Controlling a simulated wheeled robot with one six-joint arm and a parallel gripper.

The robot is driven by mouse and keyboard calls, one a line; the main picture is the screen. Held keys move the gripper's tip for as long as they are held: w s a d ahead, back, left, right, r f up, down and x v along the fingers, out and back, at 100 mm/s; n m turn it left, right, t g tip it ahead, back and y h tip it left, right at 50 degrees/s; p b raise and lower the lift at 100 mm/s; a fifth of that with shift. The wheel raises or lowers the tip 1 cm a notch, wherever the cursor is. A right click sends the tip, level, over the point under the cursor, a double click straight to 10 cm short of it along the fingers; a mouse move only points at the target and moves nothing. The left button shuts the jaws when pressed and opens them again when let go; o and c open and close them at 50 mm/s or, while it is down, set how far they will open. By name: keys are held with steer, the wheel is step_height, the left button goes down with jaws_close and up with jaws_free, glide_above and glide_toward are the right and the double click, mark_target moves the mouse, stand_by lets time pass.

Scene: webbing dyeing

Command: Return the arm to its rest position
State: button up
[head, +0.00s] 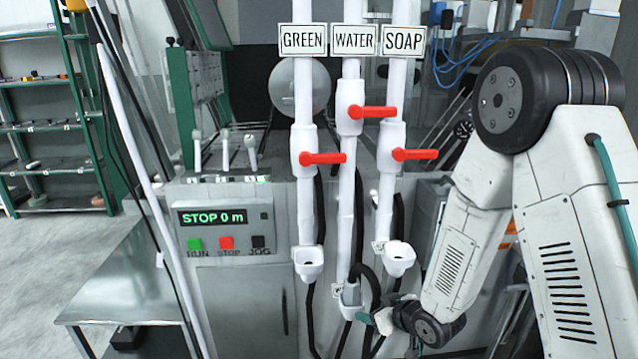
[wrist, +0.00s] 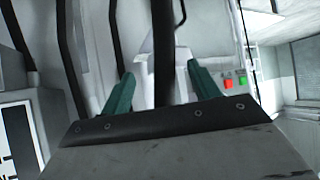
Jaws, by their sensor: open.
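My arm (head: 555,200) comes in from the right of the head view and bends down from its large black joint. My gripper (head: 374,319) is low at the front of the machine, beside the cup (head: 351,297) under the WATER pipe. In the wrist view my gripper (wrist: 162,82) has its two green fingers spread apart. A black hose (wrist: 163,50) runs upright between the fingers, with a white part behind it. The fingers stand clear of the hose on both sides; whether anything touches it lower down is hidden.
Three white pipes labelled GREEN (head: 303,39), WATER (head: 354,39) and SOAP (head: 403,41) carry red valve handles, all lying sideways. The control panel (head: 224,230) reads STOP 0 m. A metal table (head: 120,285) stands at left. Open floor (head: 45,275) lies beyond it.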

steer(key=s+d+r+m+g+h, duration=0.3)
steer(key=s+d+r+g+h, duration=0.35)
steer(key=s+d, duration=0.4)
steer(key=s+r+m+g+y, duration=0.1)
steer(key=s+r+m, duration=0.2)
steer(key=s+r, duration=1.9)
steer(key=shift+r, duration=0.55)
steer(key=shift+g, duration=0.25)
steer(key=shift+c, duration=0.2)
